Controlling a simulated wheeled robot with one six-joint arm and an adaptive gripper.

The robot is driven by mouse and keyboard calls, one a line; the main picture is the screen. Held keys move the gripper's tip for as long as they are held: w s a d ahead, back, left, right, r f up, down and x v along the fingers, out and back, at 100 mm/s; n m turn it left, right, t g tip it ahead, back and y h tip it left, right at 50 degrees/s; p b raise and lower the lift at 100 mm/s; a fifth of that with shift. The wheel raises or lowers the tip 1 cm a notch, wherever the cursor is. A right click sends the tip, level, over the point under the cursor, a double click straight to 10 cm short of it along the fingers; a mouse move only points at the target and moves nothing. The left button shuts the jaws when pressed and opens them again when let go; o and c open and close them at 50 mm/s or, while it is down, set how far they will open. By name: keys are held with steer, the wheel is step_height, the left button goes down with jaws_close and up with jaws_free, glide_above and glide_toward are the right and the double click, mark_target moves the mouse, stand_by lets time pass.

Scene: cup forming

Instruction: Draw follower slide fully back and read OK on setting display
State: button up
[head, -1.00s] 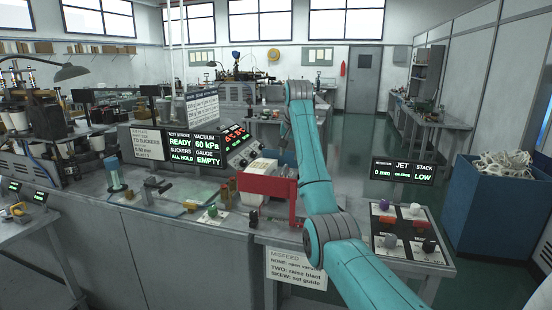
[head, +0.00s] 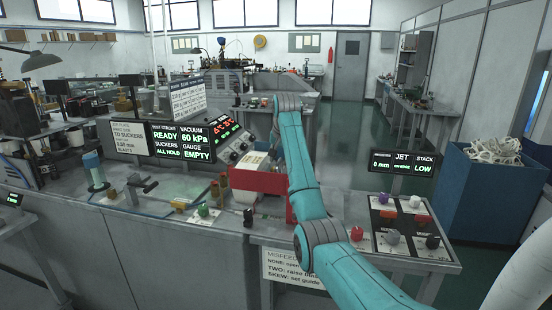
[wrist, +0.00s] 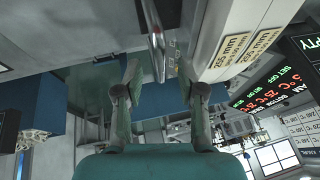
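My gripper (wrist: 158,78) is open in the wrist view, its two fingers apart with nothing held. A shiny metal rod (wrist: 156,35) shows beyond the fingertips; I cannot tell whether it belongs to the follower slide. In the head view my teal arm reaches over the bench, and the gripper is mostly hidden behind it. A red block (head: 258,181) sits on the bench beside the arm; I cannot tell if it is the slide. The main display (head: 181,141) reads READY, 60 kPa, ALL HOLD and EMPTY. The right display (head: 402,162) reads 0 mm, JET and LOW. I see no OK.
A control panel with coloured knobs (head: 393,237) is at the right end of the bench. A blue bin (head: 487,200) of pale scrap stands on the floor to the right. A green knob (head: 203,210) and small fittings are on the bench top. The aisle behind is clear.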

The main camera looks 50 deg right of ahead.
steer(key=shift+w+d+f, duration=0.1)
steer(key=shift+w+f, duration=0.05)
steer(key=shift+f, duration=0.2)
jaws_close()
